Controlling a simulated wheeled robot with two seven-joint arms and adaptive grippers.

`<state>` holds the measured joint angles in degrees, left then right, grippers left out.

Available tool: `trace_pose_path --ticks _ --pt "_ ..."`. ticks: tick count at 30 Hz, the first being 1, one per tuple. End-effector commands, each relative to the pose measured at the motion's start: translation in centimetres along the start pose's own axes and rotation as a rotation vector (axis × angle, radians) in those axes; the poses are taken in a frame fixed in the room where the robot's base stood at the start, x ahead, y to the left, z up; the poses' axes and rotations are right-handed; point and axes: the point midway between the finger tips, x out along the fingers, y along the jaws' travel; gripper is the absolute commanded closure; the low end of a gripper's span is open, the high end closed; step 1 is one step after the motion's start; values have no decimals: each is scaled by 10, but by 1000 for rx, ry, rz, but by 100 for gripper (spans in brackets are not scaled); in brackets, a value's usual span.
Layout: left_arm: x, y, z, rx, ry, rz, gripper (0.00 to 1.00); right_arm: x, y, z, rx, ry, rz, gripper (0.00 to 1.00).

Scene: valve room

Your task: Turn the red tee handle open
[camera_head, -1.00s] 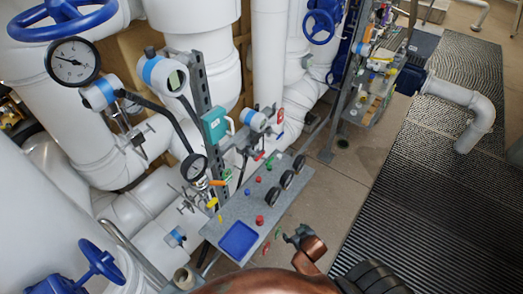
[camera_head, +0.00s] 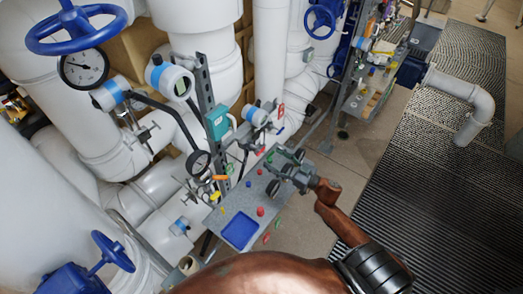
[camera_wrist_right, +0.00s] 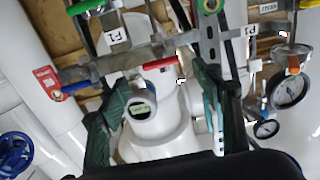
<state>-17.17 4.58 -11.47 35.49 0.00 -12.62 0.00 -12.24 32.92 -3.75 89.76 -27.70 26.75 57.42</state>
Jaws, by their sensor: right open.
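A red handle (camera_wrist_right: 163,62) shows in the right wrist view, on a metal pipe just ahead of my fingers; I take it for the tee handle. In the head view a small red handle (camera_head: 261,150) shows at the pipework behind the shelf. My right gripper (camera_head: 283,172) is above the far right part of the grey shelf. In the wrist view its two green-lined fingers (camera_wrist_right: 158,82) are apart, with nothing held between them. The red handle lies beyond the fingertips, roughly between them, and no contact shows. My left gripper is out of view.
The grey shelf (camera_head: 222,213) carries a blue tray (camera_head: 239,231) and small coloured knobs. A steel upright (camera_head: 204,90), gauges and a teal box (camera_head: 218,122) stand behind it. A green handle (camera_wrist_right: 85,7) and a blue handle (camera_wrist_right: 82,87) are nearby. Floor right is clear.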

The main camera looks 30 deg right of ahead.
Motion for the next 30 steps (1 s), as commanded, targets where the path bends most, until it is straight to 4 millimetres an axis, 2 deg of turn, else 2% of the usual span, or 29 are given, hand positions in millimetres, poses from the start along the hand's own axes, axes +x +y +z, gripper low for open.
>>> trace_pose_path --ticks 9,15,26,30 --pt "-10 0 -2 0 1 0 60 48 -1 -3 1 3 -2 41" --pt "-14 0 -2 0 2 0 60 69 -1 -1 1 2 -1 41" --pt "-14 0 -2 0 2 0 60 74 -1 0 0 1 -1 41" --pt "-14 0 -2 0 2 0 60 74 -1 0 0 1 -1 50"
